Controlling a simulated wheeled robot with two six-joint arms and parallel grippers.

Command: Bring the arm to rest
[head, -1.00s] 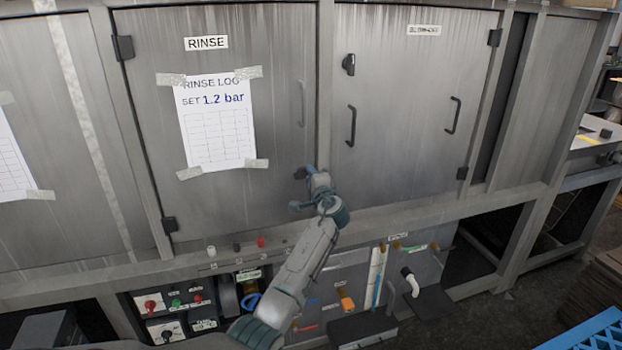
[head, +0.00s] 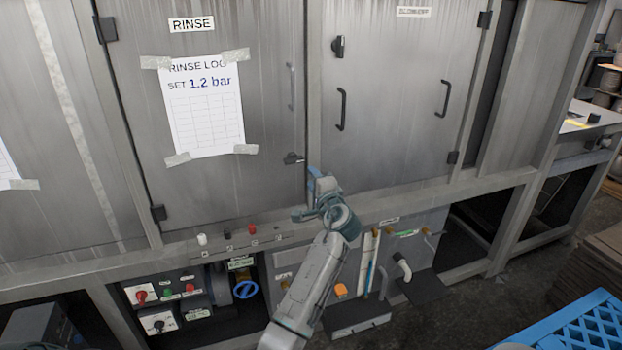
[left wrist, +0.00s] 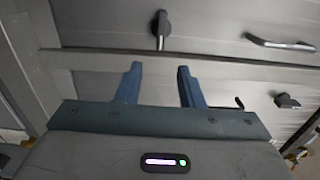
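My left gripper (head: 312,184) is in front of the lower right corner of the RINSE door (head: 262,95). The left wrist view shows its two blue fingers (left wrist: 160,88) apart with nothing between them. A small black latch (head: 292,158) on the door is just above and left of the gripper in the head view, apart from it. In the left wrist view a dark latch (left wrist: 160,28) lies beyond the fingertips. My right gripper is in neither view.
The right door (head: 390,100) has a black knob (head: 338,46) and two handles. A ledge with several buttons (head: 252,229) runs below the doors. Under it are a control box (head: 165,305) and pipes (head: 402,266). A blue crate (head: 585,325) stands at lower right.

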